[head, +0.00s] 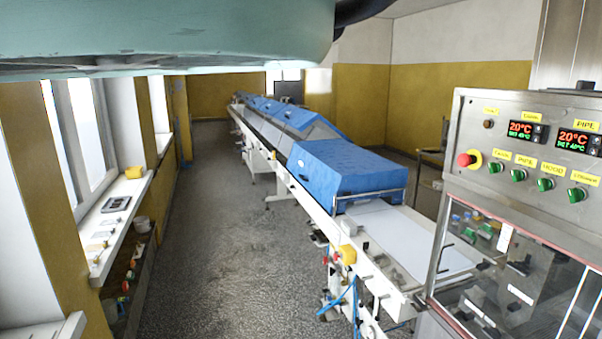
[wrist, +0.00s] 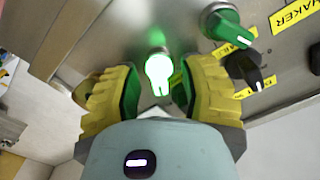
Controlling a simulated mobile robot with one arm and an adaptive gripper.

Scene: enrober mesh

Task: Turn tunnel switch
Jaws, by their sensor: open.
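In the wrist view, my gripper (wrist: 160,88) has its two yellow fingers with green pads spread apart. A brightly lit green rotary switch (wrist: 158,70) sits on a metal panel between and just beyond the fingertips. The pads appear to be on either side of it; contact cannot be told. No label for this switch is readable, so I cannot confirm that it is the tunnel switch. In the head view my gripper is not seen. A row of green switches (head: 545,184) sits on a steel control panel (head: 466,120) at the right, under small yellow labels.
Beside the lit switch are another green switch (wrist: 228,28) and a black knob (wrist: 243,68). The panel in the head view also carries a red button (head: 466,160) and two displays (head: 526,131). A conveyor with blue covers (head: 345,170) runs back; the floor (head: 220,230) left of it is clear.

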